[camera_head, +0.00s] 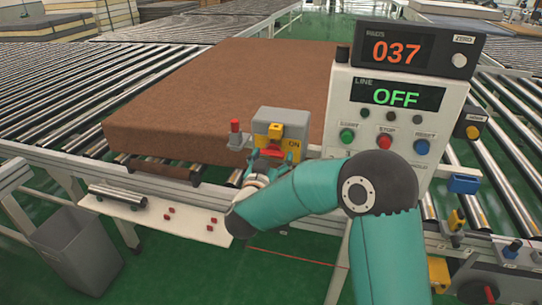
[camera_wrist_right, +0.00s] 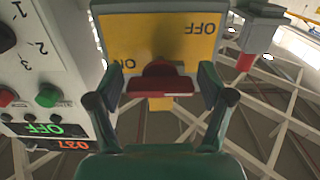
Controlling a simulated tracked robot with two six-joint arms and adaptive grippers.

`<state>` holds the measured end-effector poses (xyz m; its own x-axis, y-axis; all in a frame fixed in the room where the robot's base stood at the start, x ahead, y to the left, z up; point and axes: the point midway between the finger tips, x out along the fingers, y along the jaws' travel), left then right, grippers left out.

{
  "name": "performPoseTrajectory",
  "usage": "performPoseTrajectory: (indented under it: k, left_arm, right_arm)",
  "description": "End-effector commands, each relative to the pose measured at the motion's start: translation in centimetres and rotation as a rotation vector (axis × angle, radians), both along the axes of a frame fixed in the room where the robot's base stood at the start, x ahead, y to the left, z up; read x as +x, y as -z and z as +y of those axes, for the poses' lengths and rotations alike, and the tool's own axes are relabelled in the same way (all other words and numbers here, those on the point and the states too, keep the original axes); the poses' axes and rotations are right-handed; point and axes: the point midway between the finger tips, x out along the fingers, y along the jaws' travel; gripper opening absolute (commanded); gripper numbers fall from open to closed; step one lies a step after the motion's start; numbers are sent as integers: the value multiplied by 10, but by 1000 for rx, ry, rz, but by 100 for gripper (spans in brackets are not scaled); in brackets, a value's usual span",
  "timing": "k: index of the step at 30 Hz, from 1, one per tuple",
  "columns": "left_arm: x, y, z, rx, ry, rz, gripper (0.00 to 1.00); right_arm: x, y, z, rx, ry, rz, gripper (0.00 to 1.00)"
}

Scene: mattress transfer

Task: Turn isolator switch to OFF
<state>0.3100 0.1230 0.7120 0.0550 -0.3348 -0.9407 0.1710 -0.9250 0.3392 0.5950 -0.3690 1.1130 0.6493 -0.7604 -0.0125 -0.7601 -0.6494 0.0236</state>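The isolator switch is a grey box (camera_head: 283,118) with a yellow plate, beside the control panel in the head view. In the wrist view, upside down, its yellow plate (camera_wrist_right: 150,35) reads OFF and ON, and its red handle (camera_wrist_right: 160,83) lies crosswise near the ON label. My right gripper (camera_wrist_right: 161,82) is open at the switch, one finger on each side of the red handle, with small gaps seeming to remain. In the head view my right gripper (camera_head: 268,160) partly covers the switch's lower part. My left gripper is not in view.
The control panel (camera_head: 345,125) stands close right of the switch; its line display (camera_head: 397,95) reads OFF. A red button post (camera_head: 237,138) stands just left of it. A brown mattress (camera_head: 215,90) lies on rollers behind. A grey bin (camera_head: 80,248) stands front left.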

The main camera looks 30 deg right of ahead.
Motion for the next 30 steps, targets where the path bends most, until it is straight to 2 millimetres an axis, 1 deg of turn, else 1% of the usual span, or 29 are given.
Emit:
performPoseTrajectory:
  k: [10, 14, 17, 20, 27, 30]
  left_arm:
    - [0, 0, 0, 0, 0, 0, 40]
    - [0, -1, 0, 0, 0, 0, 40]
    - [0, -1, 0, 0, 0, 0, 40]
    - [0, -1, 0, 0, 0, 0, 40]
    - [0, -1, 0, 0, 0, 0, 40]
    - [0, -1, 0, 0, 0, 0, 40]
  right_arm:
    - [0, -5, 0, -2, 1, -11, 92]
    - [-3, -5, 5, -3, -1, -12, 92]
    - [-10, -5, 14, -4, -3, -11, 92]
    - [-21, -5, 27, -3, -5, -12, 92]
    - [-53, -4, 64, -3, -5, -10, 92]
    - [-64, -4, 76, -4, -4, -9, 92]
